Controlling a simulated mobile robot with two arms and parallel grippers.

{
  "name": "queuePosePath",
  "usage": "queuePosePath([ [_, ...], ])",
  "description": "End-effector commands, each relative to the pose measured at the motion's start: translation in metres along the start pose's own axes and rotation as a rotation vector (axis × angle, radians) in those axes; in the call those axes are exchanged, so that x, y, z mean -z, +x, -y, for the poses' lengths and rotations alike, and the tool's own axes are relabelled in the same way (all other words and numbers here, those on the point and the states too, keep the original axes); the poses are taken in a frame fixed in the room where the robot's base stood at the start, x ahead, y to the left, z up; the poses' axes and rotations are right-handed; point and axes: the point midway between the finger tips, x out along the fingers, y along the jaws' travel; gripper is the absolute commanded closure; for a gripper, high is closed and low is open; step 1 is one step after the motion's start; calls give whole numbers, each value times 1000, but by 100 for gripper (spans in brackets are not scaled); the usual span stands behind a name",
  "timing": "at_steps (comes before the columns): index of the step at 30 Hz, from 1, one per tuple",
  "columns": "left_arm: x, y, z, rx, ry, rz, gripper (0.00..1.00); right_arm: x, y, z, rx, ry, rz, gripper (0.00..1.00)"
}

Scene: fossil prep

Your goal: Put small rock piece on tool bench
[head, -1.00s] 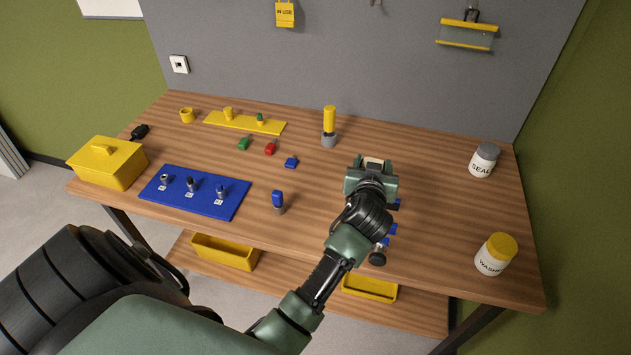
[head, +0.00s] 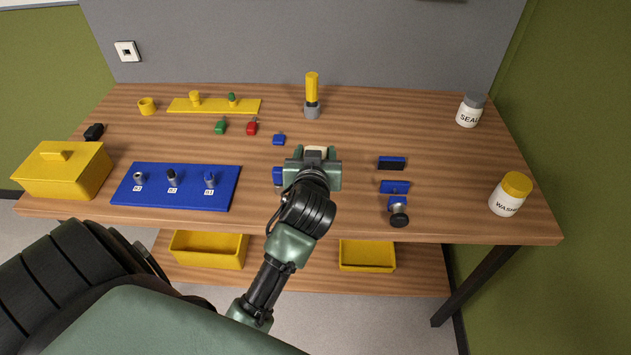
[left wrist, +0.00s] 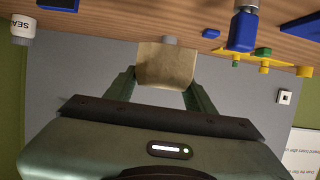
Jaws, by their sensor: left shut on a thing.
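The small rock piece (left wrist: 166,64) is a tan block between the fingers of my left gripper (left wrist: 162,84) in the left wrist view. In the head view only its pale top (head: 316,151) shows at the front of the left gripper (head: 314,160). That gripper is shut on it, over the front middle of the wooden tool bench (head: 440,150). I cannot tell from the head view how high it is held. My right gripper is not in view.
A blue-handled tool (head: 278,176) is partly hidden just left of the gripper. A blue tool mat (head: 225,200) and yellow box (head: 62,172) stand left. Blue pieces (head: 391,163), a white jar (head: 469,112) and a yellow-lidded jar (head: 508,196) stand right. Bare wood lies between them.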

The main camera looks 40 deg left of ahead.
Motion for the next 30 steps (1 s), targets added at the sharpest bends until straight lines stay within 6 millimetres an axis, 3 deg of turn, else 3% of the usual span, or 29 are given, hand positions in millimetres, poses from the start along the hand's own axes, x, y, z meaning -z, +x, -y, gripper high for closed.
queuePosePath([
  [4, -31, 11, 0, -1, 3, 0, 100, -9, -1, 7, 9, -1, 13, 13],
  [10, -48, 18, -1, -1, 0, -3, 100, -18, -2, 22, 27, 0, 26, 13],
  [18, -83, 30, -1, -2, 2, -2, 100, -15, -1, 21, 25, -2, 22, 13],
  [30, -90, 33, -1, -3, -2, -4, 100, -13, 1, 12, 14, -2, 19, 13],
])
